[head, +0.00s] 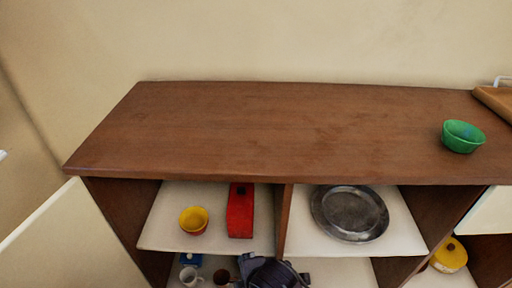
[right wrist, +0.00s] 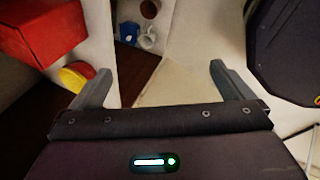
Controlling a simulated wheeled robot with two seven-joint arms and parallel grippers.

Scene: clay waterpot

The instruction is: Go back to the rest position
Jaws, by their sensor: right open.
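My right gripper (right wrist: 164,80) is open in the right wrist view, with nothing between its two grey fingers. It points into the shelf unit. In the head view a dark part of my arm shows at the bottom middle, in front of the lower shelf. A small dark brown pot (head: 222,277) stands on the lower shelf just left of it, and likely shows again at the top of the right wrist view (right wrist: 148,8). My left gripper is not in view.
The wooden cabinet top (head: 270,125) is mostly clear, with a green bowl (head: 462,136) at right. Shelves hold a yellow bowl (head: 193,220), red box (head: 240,211), metal plate (head: 349,213), white cup (head: 190,277) and yellow lidded pot (head: 449,255). An open door (head: 70,245) stands left.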

